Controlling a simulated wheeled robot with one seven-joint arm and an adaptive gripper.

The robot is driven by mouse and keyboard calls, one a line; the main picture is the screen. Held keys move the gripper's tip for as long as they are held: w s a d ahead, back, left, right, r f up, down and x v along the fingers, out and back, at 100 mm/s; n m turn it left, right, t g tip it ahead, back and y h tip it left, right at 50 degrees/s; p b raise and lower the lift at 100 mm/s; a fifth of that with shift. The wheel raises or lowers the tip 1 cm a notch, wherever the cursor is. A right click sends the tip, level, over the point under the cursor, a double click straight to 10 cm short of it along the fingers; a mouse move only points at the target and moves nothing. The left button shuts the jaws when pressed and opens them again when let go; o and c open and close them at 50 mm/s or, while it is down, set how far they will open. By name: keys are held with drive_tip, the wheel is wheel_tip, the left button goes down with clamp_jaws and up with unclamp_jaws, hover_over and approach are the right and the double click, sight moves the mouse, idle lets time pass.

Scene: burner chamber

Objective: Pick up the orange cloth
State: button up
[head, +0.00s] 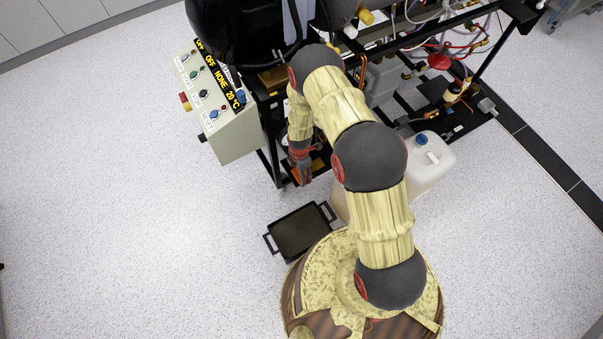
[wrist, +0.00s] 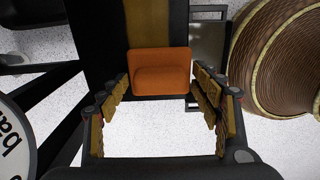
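The orange cloth (wrist: 160,72) shows in the wrist view as a folded, boxy orange piece on or against a dark frame part. My gripper (wrist: 160,84) is open, with one finger on each side of the picture and the cloth ahead, between the fingertips. I see white floor between the fingers and nothing held. I cannot tell whether the fingertips touch the cloth. In the head view my gripper (head: 303,176) points down beside the black rig frame.
A black tray (head: 300,232) with handles lies on the floor near my base. A control box (head: 218,105) is on the rig's left. A white jug (head: 432,165) with a blue cap stands right of my arm. A round gauge (wrist: 14,140) is close at left. Floor at left is clear.

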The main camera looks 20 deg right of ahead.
drive_tip(key=c, duration=0.6)
drive_tip(key=shift+c, duration=0.5)
drive_tip(key=shift+r, duration=0.1)
drive_tip(key=shift+r, duration=0.55)
wheel_tip(320, 180, up, 2)
drive_tip(key=shift+d+r+p, duration=0.1)
drive_tip(key=shift+r+p, duration=0.1)
drive_tip(key=shift+p, duration=0.45)
drive_tip(key=s+d+r+p, duration=0.4)
drive_tip(key=s+d+r, duration=0.2)
drive_tip(key=d+r, duration=0.3)
drive_tip(key=shift+d+r, duration=0.15)
drive_tip(key=shift+d, duration=1.55)
drive_tip(key=shift+s, duration=0.1)
